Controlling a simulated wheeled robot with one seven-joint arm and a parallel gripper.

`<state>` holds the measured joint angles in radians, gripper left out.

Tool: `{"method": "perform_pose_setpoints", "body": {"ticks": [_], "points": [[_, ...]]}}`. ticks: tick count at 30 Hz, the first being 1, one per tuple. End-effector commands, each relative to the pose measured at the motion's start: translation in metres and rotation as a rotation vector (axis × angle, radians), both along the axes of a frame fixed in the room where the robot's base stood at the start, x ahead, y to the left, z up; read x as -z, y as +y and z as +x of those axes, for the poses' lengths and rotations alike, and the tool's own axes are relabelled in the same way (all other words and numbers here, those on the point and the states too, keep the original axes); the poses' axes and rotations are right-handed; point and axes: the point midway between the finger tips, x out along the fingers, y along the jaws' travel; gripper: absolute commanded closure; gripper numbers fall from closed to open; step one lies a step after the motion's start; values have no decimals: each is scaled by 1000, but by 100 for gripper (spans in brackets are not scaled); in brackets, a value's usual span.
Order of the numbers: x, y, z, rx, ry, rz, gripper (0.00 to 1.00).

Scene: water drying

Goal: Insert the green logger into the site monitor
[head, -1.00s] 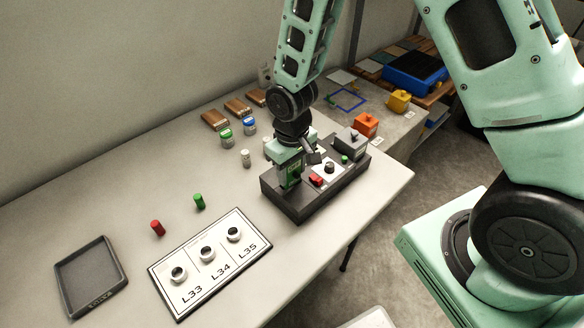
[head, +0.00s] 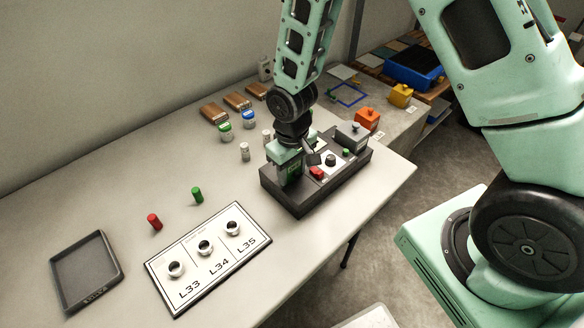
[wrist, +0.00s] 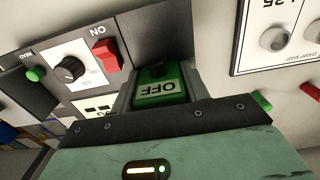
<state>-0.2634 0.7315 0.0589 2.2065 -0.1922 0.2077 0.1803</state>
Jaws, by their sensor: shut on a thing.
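The green logger (wrist: 160,88), a green block with an OFF label, sits between the fingers of my gripper (wrist: 165,92). In the head view my gripper (head: 290,178) is upright over the left end of the site monitor (head: 301,209), a long dark box on the table. My gripper is shut on the logger. The monitor's panel with a black knob (wrist: 69,69) and a red ON switch (wrist: 105,55) lies beside it in the wrist view. The logger's lower end is hidden, so I cannot tell how deep it sits in the monitor.
A white board (head: 213,270) with three round holders lies at the front. A red peg (head: 154,222), a green peg (head: 197,195) and an empty dark tray (head: 60,287) lie to its left. Jars and wooden blocks stand behind. The middle left of the table is clear.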

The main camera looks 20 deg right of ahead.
Motion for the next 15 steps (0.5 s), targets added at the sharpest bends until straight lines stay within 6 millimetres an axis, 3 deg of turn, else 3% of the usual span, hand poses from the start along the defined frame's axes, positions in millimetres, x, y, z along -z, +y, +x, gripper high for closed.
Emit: {"method": "perform_pose_setpoints", "body": {"ticks": [14,15], "points": [[6,0,-1,1,3,-1,78],[6,0,-1,1,3,-1,44]]}}
